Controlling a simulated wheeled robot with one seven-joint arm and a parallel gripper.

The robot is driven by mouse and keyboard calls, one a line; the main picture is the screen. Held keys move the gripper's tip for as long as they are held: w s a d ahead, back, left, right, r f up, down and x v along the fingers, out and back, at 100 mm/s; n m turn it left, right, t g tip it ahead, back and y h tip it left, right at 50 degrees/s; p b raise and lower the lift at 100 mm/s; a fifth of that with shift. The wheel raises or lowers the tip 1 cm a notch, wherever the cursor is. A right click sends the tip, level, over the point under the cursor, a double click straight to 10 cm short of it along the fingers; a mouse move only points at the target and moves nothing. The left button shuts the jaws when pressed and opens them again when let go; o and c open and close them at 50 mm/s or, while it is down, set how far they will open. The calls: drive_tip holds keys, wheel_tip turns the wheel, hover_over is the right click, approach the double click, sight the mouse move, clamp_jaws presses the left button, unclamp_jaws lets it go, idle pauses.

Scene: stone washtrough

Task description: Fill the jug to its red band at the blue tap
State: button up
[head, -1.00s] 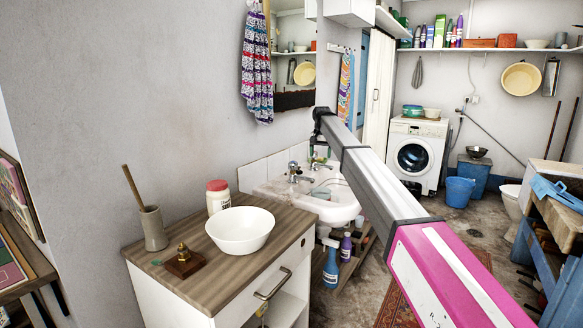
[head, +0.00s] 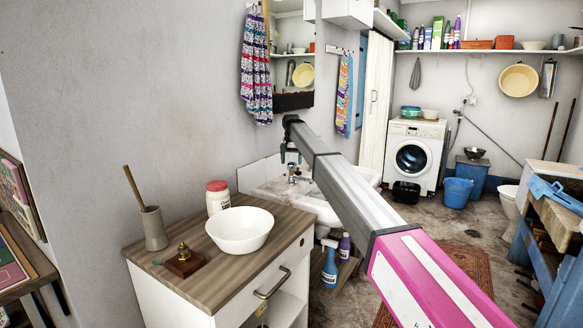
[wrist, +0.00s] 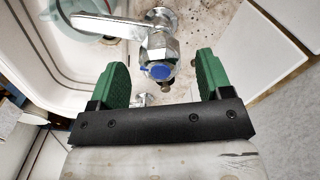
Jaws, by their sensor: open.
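My gripper (wrist: 161,60) is open, with a green finger on either side of the tap's blue end and a gap on both sides. In the head view my gripper (head: 290,157) hangs just above the tap. A pale, clear rounded vessel (wrist: 68,45) shows partly at the wrist view's upper left; I cannot tell whether it is the jug.
A wooden-topped cabinet (head: 190,222) stands left of the basin, with a white bowl (head: 240,230), a red-lidded jar (head: 217,197) and a brush holder (head: 153,228) on it. Spray bottles stand below the basin. The wall is close behind the tap.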

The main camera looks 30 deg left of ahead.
drive_tip(key=shift+f, duration=1.45)
drive_tip(key=c, duration=0.9)
drive_tip(key=shift+w+d+n, duration=0.1)
drive_tip(key=shift+n, duration=1.5)
drive_tip(key=o, duration=0.9)
